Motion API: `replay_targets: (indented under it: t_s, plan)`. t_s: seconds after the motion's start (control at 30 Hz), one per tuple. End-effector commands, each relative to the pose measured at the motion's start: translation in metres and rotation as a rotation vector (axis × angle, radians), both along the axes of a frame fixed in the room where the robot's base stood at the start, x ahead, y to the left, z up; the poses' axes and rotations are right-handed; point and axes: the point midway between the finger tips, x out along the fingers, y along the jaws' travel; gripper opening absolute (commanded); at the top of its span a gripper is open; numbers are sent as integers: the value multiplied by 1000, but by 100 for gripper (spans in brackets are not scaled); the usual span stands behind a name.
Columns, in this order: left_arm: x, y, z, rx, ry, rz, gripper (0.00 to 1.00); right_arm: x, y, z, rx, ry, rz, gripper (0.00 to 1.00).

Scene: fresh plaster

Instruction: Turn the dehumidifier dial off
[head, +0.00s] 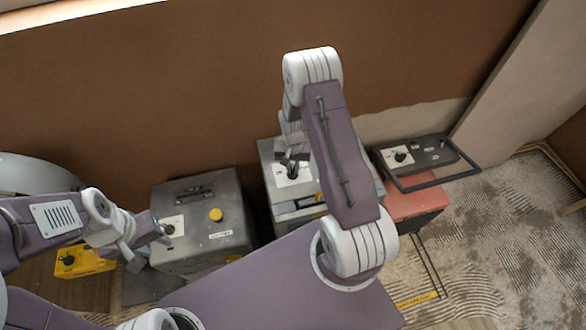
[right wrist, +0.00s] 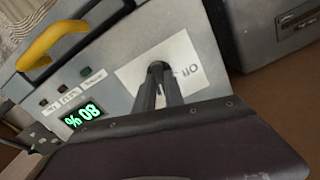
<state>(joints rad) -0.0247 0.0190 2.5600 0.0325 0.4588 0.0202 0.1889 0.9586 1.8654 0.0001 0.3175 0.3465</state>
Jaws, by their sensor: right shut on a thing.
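The dehumidifier is the light grey box (head: 268,152) in the middle of the row in the head view. Its front panel (right wrist: 130,55) fills much of the right wrist view, with a green display (right wrist: 84,115) reading 80 %. The dark dial (right wrist: 157,68) sits on a white plate marked "Off". My right gripper (head: 292,168) reaches down to this plate and is shut on the dial; its dark fingers (right wrist: 166,88) hide most of the knob, so its pointing direction is unclear. My left gripper (head: 150,246) is beside the dark grey box, away from the dehumidifier; its finger gap is unclear.
A dark grey box (head: 205,235) with a yellow button stands left of the dehumidifier. A red unit (head: 412,203) with a black framed top stands right. A small yellow box (head: 85,262) is at far left. The brown wall (head: 200,80) is close behind.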

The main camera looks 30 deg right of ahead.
Motion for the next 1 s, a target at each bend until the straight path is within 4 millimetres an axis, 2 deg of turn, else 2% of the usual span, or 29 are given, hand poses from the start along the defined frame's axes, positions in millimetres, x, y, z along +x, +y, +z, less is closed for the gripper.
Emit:
replay_targets:
  t_s: [1.0]
  plan:
    - [0, 0, -21, 0, 0, 0, 36, 1, 2, 0, 0, -2, 957, 0]
